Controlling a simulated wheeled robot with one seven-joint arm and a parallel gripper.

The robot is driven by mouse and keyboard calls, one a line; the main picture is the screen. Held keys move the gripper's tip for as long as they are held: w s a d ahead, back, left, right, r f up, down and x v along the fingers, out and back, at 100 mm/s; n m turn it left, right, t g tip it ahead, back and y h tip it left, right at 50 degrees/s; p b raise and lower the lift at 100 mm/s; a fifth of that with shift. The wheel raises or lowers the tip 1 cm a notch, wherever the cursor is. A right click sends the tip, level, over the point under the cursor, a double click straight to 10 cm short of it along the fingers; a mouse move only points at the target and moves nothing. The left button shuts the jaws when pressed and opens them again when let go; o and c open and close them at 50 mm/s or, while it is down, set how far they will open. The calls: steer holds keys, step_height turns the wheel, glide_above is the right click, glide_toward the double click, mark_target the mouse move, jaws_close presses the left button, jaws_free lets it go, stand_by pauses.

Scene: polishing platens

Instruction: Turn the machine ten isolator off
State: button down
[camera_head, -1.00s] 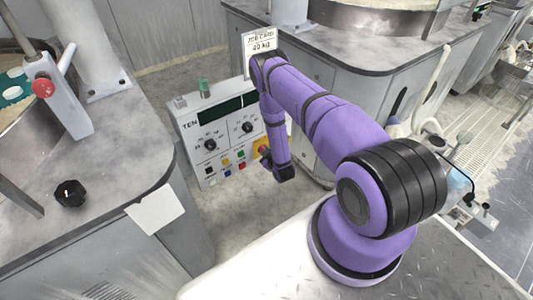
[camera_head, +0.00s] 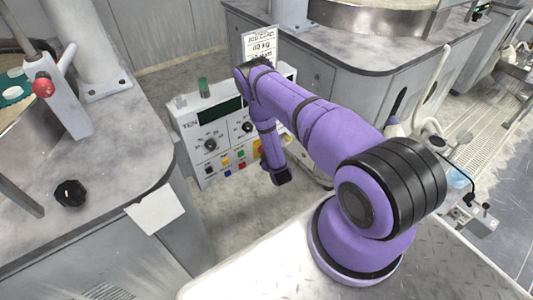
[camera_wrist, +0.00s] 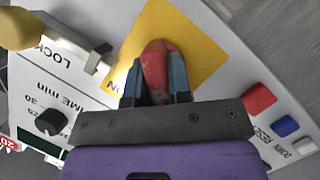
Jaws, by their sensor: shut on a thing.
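The control panel marked TEN (camera_head: 190,124) stands between the two machine benches. In the wrist view the isolator is a red handle (camera_wrist: 155,62) on a yellow plate (camera_wrist: 190,42). My gripper (camera_wrist: 156,84) is shut on this handle, with a finger on each side. The handle runs up and down in the picture. Part of the word ON shows on the plate to its left. The handle's lower part is hidden between the fingers. In the head view my arm covers most of the isolator and my gripper.
Near the isolator are a metal latch by the word LOCK (camera_wrist: 98,58), a black dial (camera_wrist: 50,122), a red button (camera_wrist: 259,98) and a blue button (camera_wrist: 285,126). A job card (camera_head: 260,44) stands behind my arm. The left bench (camera_head: 120,150) carries a black knob (camera_head: 70,193).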

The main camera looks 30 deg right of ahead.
steer(key=c, duration=1)
jaws_free()
steer(key=shift+c, duration=0.2)
steer(key=v, duration=1.1)
steer(key=shift+s, duration=0.1)
